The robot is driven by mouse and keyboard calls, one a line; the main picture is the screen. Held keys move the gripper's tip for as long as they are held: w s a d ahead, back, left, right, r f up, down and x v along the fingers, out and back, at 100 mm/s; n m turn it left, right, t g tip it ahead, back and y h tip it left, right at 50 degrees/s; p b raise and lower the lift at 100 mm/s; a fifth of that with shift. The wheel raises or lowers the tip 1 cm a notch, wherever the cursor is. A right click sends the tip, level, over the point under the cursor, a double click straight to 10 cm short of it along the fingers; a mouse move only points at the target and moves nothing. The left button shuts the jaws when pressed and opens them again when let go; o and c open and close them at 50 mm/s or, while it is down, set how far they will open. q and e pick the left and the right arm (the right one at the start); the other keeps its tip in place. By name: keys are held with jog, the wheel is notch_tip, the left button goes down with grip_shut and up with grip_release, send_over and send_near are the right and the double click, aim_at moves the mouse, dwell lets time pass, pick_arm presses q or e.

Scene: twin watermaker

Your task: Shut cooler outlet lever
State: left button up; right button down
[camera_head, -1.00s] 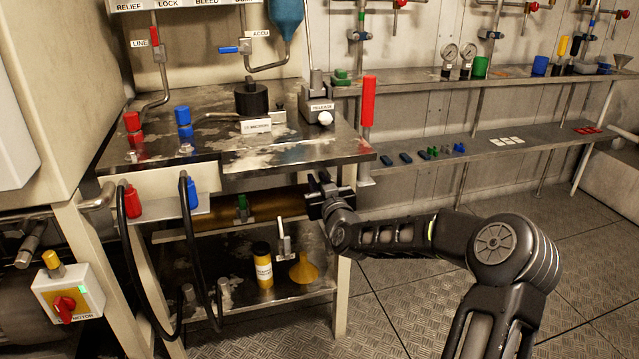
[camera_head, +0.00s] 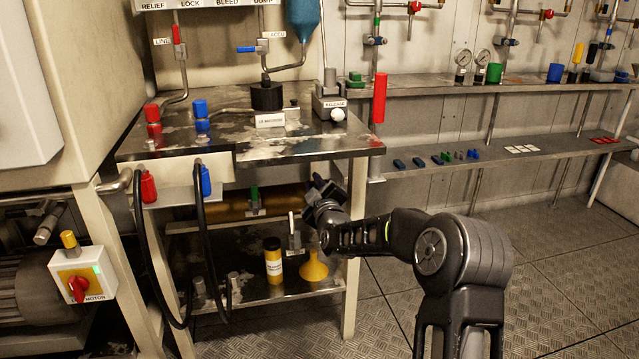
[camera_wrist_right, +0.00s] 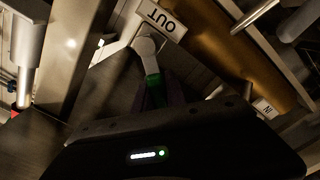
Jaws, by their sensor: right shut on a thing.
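The brass cooler cylinder (camera_head: 215,206) lies under the bench top, and it also shows in the right wrist view (camera_wrist_right: 222,50). A plate marked OUT (camera_wrist_right: 160,18) is at one end, beside a lever with a green handle (camera_wrist_right: 152,84). My right gripper (camera_head: 314,184) is at the right end of the cooler, below the bench edge. In the right wrist view the gripper (camera_wrist_right: 155,95) is shut on the green handle. The head view hides this lever behind the gripper. Another green-handled lever (camera_head: 254,195) stands farther left on the cooler. My left gripper is not in view.
The bench top (camera_head: 335,146) overhangs the gripper, and a bench leg (camera_head: 353,250) stands just to its right. Black hoses (camera_head: 205,245) hang at left.

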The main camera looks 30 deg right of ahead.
jog(key=shift+w+a+f+n, duration=0.15)
jog(key=shift+f+n, duration=0.45)
jog(key=shift+n, duration=0.75)
jog(key=shift+a+f+n, duration=0.3)
jog(key=shift+f+n, duration=0.35)
jog(key=shift+n, duration=0.65)
jog(key=shift+w+a+f+n, duration=0.15)
jog(key=shift+f+n, duration=0.45)
jog(key=shift+n, duration=0.75)
jog(key=shift+s, duration=0.1)
jog(key=c, duration=1.4)
grip_release()
jog(key=shift+o, duration=0.2)
jog(key=shift+s+a, duration=0.1)
jog(key=p+v, duration=0.2)
jog(key=v, duration=0.5)
jog(key=shift+s, duration=0.3)
